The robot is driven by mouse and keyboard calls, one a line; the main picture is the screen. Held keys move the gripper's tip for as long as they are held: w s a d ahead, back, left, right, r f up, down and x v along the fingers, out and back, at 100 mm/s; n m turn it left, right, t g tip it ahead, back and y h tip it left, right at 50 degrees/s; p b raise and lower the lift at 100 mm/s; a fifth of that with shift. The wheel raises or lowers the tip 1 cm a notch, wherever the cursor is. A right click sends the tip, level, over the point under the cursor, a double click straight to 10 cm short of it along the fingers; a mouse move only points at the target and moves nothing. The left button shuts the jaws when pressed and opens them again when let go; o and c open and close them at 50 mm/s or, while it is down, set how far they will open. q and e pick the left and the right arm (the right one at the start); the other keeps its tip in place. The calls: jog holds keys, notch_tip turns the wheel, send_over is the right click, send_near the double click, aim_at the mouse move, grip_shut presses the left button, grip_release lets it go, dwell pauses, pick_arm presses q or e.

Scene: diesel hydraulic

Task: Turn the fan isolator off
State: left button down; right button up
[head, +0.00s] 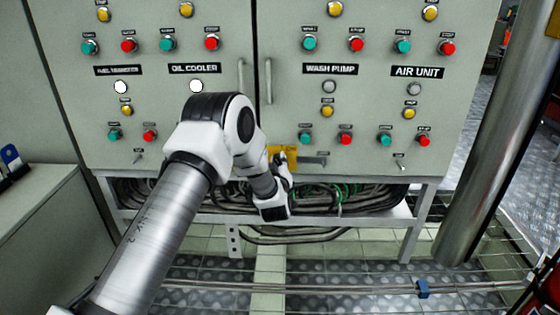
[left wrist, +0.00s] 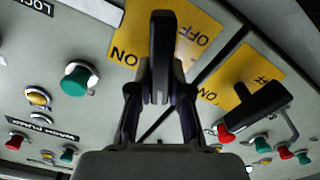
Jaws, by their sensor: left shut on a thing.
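My left gripper (head: 281,178) is at the lower edge of the grey cabinet (head: 225,130), by a small yellow plate (head: 289,151) that the arm partly hides. In the left wrist view, the gripper (left wrist: 160,95) is shut on a black rotary handle (left wrist: 162,45). This handle stands in front of a yellow plate (left wrist: 195,20) marked ON and OFF. A second black handle (left wrist: 255,105) sits on another yellow ON/OFF plate (left wrist: 240,65), apart from the gripper. No fan label is readable, so I cannot tell which switch is named fan isolator. My right gripper is not in view.
The cabinet has green (head: 308,43) and red (head: 356,44) buttons, yellow lamps and labels such as WASH PUMP (head: 330,69). Cables (head: 370,197) run beneath it. A metal pole (head: 510,130) stands at the right. A grey side cabinet (head: 45,205) stands at the left.

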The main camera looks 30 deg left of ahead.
pick_arm(q)
jog(key=n, duration=0.3)
jog(key=shift+s+a+f, duration=0.1)
jog(key=shift+a+f, duration=0.1)
jog(key=shift+f, duration=0.05)
jog(key=n, duration=0.1)
jog(key=n+b, duration=0.1)
jog(key=shift+s+a+f+n, duration=0.1)
jog(key=shift+f+n, duration=0.1)
jog(key=shift+n, duration=0.1)
jog(key=shift+s+a+f+n+b, duration=0.15)
jog(key=shift+n+b, duration=0.4)
jog(key=shift+n, duration=0.6)
jog(key=shift+w+d+f+n+b, duration=0.15)
jog(key=shift+n+b, duration=0.35)
jog(key=shift+n, duration=0.7)
jog(key=shift+s+a+f+n+b, duration=0.15)
jog(key=shift+n+b, duration=0.4)
jog(key=shift+n, duration=0.6)
jog(key=c, duration=1.1)
grip_release()
